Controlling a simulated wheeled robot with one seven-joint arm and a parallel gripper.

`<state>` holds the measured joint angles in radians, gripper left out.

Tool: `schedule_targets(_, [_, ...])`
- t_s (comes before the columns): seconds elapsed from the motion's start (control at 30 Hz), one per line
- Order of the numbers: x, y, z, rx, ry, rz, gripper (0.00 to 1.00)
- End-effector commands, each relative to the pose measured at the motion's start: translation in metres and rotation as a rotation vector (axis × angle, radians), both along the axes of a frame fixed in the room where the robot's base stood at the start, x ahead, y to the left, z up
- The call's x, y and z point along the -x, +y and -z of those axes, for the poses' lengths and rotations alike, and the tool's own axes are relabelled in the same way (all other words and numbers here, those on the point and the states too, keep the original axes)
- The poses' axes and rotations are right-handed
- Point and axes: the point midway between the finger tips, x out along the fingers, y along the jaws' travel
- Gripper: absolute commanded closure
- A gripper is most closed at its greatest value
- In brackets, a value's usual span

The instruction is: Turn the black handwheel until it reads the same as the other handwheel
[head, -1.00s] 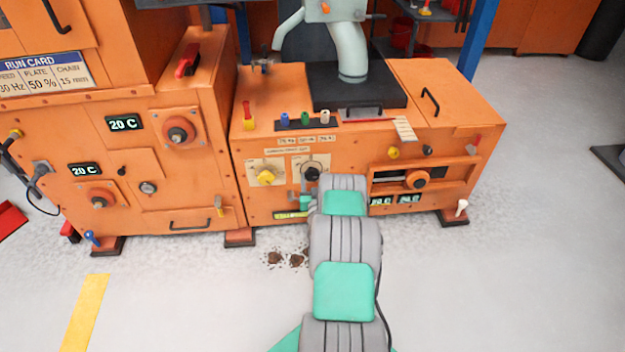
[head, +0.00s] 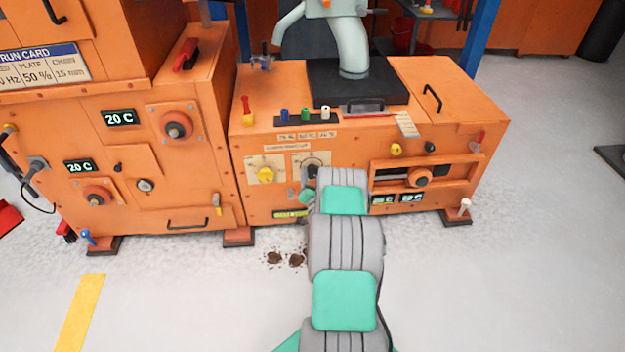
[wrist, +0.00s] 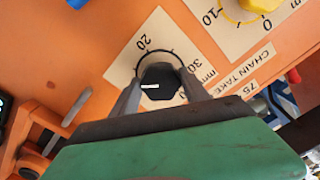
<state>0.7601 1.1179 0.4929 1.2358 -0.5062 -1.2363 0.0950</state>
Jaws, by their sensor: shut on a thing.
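The black handwheel (wrist: 158,84) is a dark knob with a white mark, on a pale scale plate showing 20 and 30. My gripper (wrist: 157,80) has one finger on each side of it and is shut on it. In the head view the black handwheel (head: 312,171) is partly hidden by my wrist. The other handwheel, yellow (head: 265,174), is just left of it on its own plate. In the wrist view only part of the yellow handwheel (wrist: 243,8) shows at the top edge, near 10 and 0. I cannot tell either reading exactly.
The orange machine front (head: 345,150) carries a slider knob (head: 419,177) and small displays (head: 397,198) to the right. A yellow-black label (head: 290,213) is below the handwheels.

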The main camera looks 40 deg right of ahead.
Motion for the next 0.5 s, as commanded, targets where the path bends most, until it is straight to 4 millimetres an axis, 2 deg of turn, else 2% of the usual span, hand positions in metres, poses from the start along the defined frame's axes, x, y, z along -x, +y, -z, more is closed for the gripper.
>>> schedule_targets(0.2, [-0.0006,-0.0003,-0.0003,-0.123,-0.086,0.000,0.87])
schedule_targets(0.5, [-0.0009,-0.0006,-0.0017,-0.219,-0.153,0.000,0.87])
